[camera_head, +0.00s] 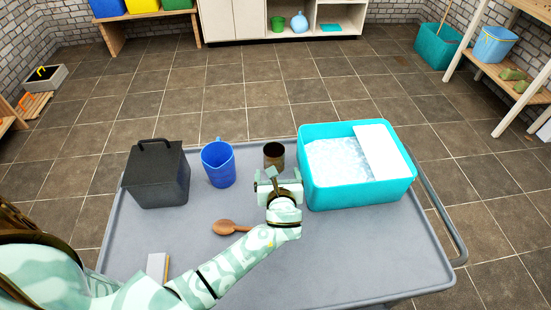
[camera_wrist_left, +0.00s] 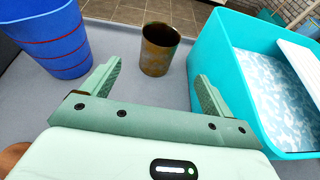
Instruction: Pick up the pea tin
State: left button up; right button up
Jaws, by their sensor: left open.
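The pea tin (camera_head: 274,154) looks like a small brown, rusty-looking cylinder with a dark top, standing upright on the grey cart top (camera_head: 330,265). My left gripper (camera_head: 272,181) is just on the near side of it and hides its lower part in the head view. In the left wrist view the tin (camera_wrist_left: 160,49) stands ahead of my open left gripper (camera_wrist_left: 158,75), centred between the line of its two fingers. The fingers are apart from the tin and hold nothing. My right gripper is not in view.
A blue cup (camera_head: 219,165) stands left of the tin, with a dark lidded bin (camera_head: 157,178) beyond it. A teal tub (camera_head: 360,192) stands close on the right. A wooden spoon (camera_head: 230,227) and a white block (camera_head: 156,266) lie nearer. The front right of the cart is clear.

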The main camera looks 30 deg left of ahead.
aim_at(275, 162)
pick_arm(q)
jog(key=b+x, duration=0.1)
jog(key=x, duration=0.2)
jog(key=b+x, duration=0.1)
jog(key=x, duration=0.2)
jog(key=shift+f, duration=0.4)
jog(key=shift+w+a+b, duration=0.3)
jog(key=shift+w+b, duration=0.15)
jog(key=shift+w, duration=0.05)
jog(key=b+x, duration=0.3)
jog(key=x, duration=0.2)
jog(key=shift+f, duration=0.15)
jog(key=shift+a, duration=0.1)
jog(key=shift+r, duration=0.3)
jog(key=c, duration=1.1)
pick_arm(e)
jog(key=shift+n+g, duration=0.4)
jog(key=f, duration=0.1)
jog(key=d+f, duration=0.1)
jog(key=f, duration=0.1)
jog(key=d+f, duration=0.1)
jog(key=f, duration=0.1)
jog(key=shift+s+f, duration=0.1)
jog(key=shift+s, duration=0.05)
